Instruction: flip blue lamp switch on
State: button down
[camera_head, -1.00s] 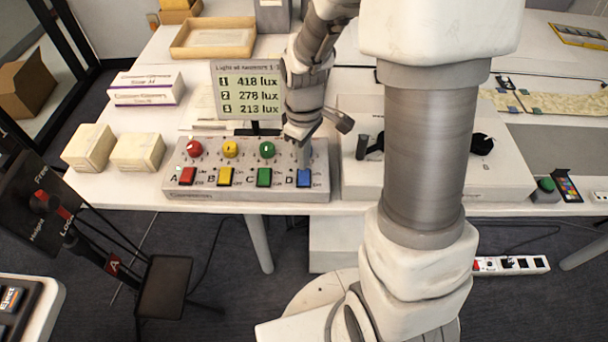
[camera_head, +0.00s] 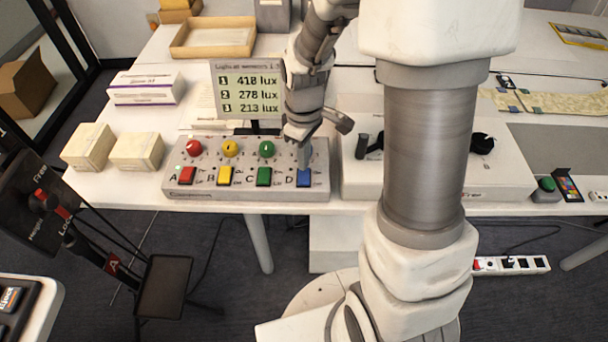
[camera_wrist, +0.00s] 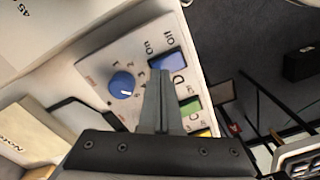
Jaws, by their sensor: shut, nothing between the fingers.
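The control panel (camera_head: 208,187) is a grey box at the table's front edge with rows of knobs and rocker switches. The blue switch (camera_head: 304,179) is at its right end, marked D; it also shows in the wrist view (camera_wrist: 168,61), with a blue knob (camera_wrist: 121,85) beside it. My gripper (camera_head: 304,164) is shut and empty, its fingertips just behind the blue switch in the head view. In the wrist view the shut fingertips (camera_wrist: 157,75) overlap the switch's edge; I cannot tell whether they touch it.
A red switch (camera_head: 187,176), a yellow switch (camera_head: 225,176) and a green switch (camera_head: 264,177) sit left of the blue one. A lux display (camera_head: 247,92) stands behind the panel. A white box (camera_head: 350,185) stands close on the right. Pale boxes (camera_head: 136,151) stand left.

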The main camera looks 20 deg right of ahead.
jog(key=shift+f+b, duration=0.5)
jog(key=shift+f, duration=0.25)
dwell(0.3)
jog(key=shift+r+p, duration=2.95)
jog(key=shift+r, duration=0.55)
jog(key=shift+r, duration=0.1)
jog(key=s+r+m+t+p, duration=0.2)
jog(key=s+r, duration=0.5)
jog(key=r, duration=0.6)
jog(key=s+r+m+t+p, duration=0.3)
jog(key=s+r+m, duration=0.3)
jog(key=r, duration=0.7)
jog(key=shift+s+r+t+p, duration=0.15)
jog(key=shift+s+t+p, duration=0.25)
jog(key=shift+p, duration=0.4)
jog(key=shift+s, duration=0.1)
